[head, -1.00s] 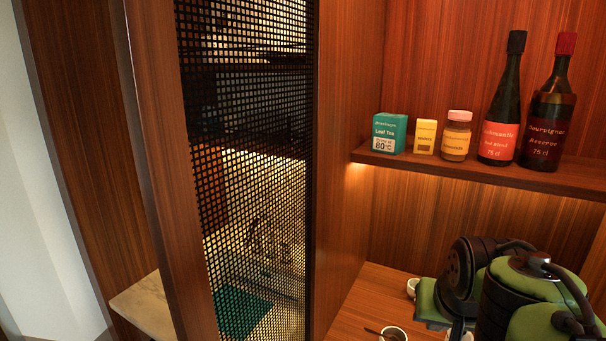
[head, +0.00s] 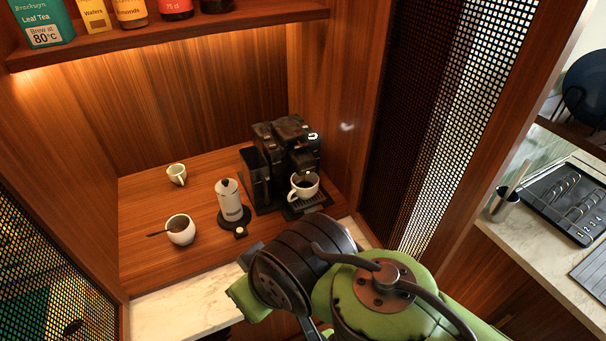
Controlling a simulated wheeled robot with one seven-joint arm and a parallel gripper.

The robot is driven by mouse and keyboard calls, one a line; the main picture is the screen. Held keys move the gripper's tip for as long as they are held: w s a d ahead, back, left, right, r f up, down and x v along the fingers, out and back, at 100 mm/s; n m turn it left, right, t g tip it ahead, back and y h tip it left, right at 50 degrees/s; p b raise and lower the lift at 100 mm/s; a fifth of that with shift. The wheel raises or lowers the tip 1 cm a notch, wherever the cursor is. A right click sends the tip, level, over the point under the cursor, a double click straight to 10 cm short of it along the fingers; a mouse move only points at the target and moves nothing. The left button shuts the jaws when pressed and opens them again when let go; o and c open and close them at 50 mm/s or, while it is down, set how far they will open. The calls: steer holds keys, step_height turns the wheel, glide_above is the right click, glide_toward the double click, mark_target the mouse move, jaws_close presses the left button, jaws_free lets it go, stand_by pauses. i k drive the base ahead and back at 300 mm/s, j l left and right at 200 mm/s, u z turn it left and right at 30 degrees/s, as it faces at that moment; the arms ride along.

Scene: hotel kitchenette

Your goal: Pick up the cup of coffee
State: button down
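The cup of coffee (head: 304,187) is a white cup with dark liquid in it. It stands upright on the drip tray of the black coffee machine (head: 262,172), at the back right of the wooden counter. My green and black arm shows at the bottom middle, in front of and below the cup, apart from it. The fingers of my gripper are not visible in this view.
A white sugar bowl with a spoon (head: 181,231), a small white jug (head: 177,173) and a white pot on a black base (head: 229,199) stand left of the machine. A shelf (head: 180,35) overhangs the counter. Mesh panels (head: 440,120) flank the niche.

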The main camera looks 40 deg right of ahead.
mark_target(304, 194)
steer(key=z, duration=0.85)
